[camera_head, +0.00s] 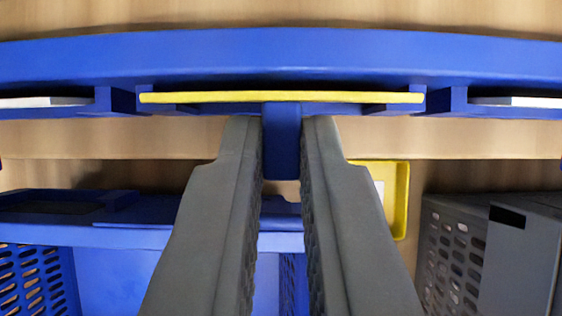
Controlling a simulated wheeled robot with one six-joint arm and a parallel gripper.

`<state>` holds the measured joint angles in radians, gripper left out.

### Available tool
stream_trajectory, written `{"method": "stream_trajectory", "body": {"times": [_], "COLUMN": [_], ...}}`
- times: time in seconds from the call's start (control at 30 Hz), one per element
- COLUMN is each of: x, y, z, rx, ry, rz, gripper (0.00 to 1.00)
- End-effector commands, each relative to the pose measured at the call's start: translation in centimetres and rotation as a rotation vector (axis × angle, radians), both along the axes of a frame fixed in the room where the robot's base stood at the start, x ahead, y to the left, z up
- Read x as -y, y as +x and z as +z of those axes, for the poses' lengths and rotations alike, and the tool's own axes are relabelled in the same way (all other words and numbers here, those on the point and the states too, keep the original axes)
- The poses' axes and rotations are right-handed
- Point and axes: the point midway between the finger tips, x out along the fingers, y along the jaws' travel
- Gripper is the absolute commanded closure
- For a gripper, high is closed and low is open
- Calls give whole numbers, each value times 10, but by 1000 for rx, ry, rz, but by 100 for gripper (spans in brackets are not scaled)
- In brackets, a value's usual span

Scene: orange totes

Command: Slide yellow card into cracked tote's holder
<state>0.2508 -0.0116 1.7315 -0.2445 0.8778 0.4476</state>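The yellow card (280,97) shows edge-on as a thin strip in the middle of a blue rack (280,55) that spans the upper part of the view. A blue tab (282,140) hangs below the card's middle. My gripper (282,130) has its two grey fingers on either side of this tab, with no gap visible between finger and tab. The fingers point up the picture toward the card, with their tips just below it. I cannot make out a cracked tote or its holder.
White cards (45,102) and (518,101) sit in the rack's side slots. Below are a blue crate (120,235) with slotted walls at left, a yellow bin (400,200) behind my right finger, and a grey perforated crate (520,255) at lower right. A light wooden surface lies behind.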

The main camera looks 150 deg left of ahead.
Motion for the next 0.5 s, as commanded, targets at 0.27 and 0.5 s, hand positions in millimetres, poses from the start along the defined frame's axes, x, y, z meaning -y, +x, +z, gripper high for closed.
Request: {"method": "stream_trajectory", "body": {"times": [0.27, 0.5], "x": [0, -1], "y": [0, -1], "z": [1, 10], "rx": [0, 0], "ry": [0, 0], "rz": [0, 0], "gripper": [99, 99]}}
